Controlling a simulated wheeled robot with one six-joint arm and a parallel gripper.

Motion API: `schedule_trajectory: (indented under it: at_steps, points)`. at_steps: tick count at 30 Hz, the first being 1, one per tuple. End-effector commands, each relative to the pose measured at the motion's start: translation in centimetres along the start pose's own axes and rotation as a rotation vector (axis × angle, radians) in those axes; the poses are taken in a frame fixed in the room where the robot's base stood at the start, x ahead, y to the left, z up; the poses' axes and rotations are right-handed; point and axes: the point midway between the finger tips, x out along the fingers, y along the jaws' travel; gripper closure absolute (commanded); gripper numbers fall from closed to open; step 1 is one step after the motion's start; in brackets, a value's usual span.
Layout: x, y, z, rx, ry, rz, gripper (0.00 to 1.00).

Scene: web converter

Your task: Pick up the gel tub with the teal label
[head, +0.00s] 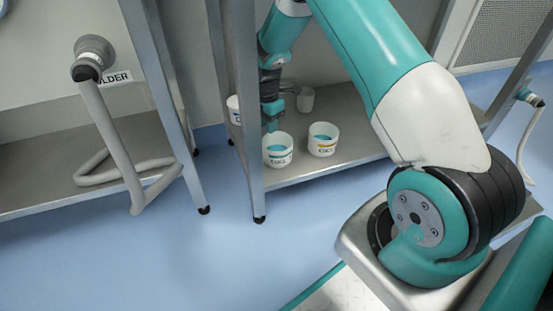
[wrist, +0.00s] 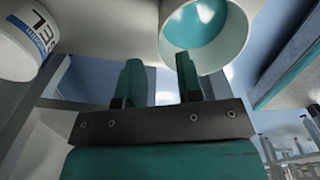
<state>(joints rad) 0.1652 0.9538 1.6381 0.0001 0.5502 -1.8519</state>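A white open gel tub with what looks like a teal label (head: 278,158) stands upright on the lower shelf, with teal gel inside. My gripper (head: 271,122) hangs just above and behind it in the head view, partly behind the shelf post. In the wrist view my gripper (wrist: 159,72) has its two fingers apart with nothing between them. An open tub with teal gel (wrist: 205,45) shows just beyond the right finger; its label is hidden, so I cannot tell which tub it is.
A tub with a yellow label (head: 323,147) stands to the right. A blue-labelled tub (head: 233,106) is partly behind the post (head: 243,120); a blue-labelled tub also shows in the wrist view (wrist: 28,42).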

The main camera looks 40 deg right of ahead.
Motion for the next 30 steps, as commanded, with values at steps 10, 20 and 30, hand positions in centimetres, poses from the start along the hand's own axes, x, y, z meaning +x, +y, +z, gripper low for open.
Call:
schedule_trajectory:
  at_steps: [10,20,30]
  points:
    - [2.9,0.1,-0.3,-0.004,0.000,0.000,0.67]
    - [7.5,0.1,-0.3,-0.004,0.000,0.001,0.67]
    - [7.3,0.1,-0.3,-0.004,0.000,0.001,0.99]
